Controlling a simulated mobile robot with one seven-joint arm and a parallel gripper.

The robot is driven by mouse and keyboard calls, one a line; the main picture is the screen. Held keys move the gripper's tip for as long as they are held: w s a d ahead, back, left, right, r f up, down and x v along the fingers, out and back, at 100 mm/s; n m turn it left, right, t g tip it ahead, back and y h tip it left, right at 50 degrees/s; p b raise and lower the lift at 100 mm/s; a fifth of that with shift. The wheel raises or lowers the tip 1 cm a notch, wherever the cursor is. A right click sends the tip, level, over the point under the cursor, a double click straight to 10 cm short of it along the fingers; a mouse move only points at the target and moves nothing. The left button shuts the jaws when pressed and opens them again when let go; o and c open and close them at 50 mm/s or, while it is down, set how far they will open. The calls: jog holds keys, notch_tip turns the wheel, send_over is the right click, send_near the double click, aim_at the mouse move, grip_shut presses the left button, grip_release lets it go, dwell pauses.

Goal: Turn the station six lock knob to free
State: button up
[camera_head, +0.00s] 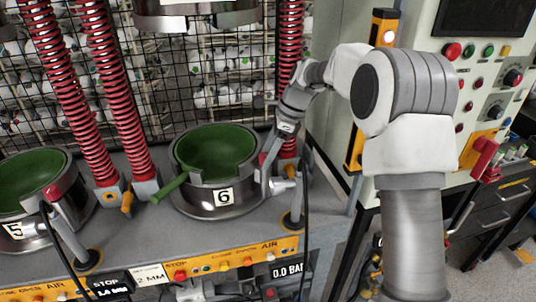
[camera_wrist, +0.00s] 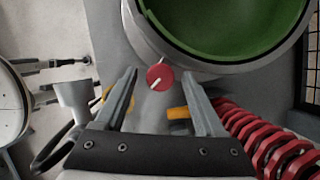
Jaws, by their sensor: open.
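Station six is the steel pot with a green bowl (camera_head: 216,152) and a "6" label (camera_head: 224,196); its rim and green inside also show in the wrist view (camera_wrist: 232,30). The lock knob (camera_wrist: 160,77) is a small round red knob with a white pointer mark, beside the pot's outer wall. The mark slants toward the lower left in the wrist view. My gripper (camera_wrist: 159,74) is open, one finger on each side of the knob, with gaps visible on both sides. In the head view my gripper (camera_head: 270,158) is at the pot's right side. Depth to the knob is hard to tell.
A red coil spring (camera_wrist: 262,135) stands close to my right finger in the wrist view. An orange handle (camera_wrist: 178,112) lies between the fingers, below the knob. A green handle (camera_head: 170,187) sticks out left of the pot. Station five (camera_head: 30,170) is at the left.

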grip_shut()
jog(key=shift+r+n+p, duration=0.3)
jog(key=shift+n+p, duration=0.3)
jog(key=shift+p, duration=0.65)
jog(key=shift+w+n+g+p, duration=0.1)
jog(key=shift+n+g+p, duration=0.25)
jog(key=shift+p, duration=0.2)
jog(key=shift+n+g+p, duration=0.35)
jog(key=shift+n+p, duration=0.4)
jog(key=shift+p, duration=0.15)
jog(key=shift+f+n+p, duration=0.3)
jog(key=shift+n, duration=0.2)
grip_release()
jog(key=shift+r, duration=0.1)
jog(key=shift+w, duration=0.1)
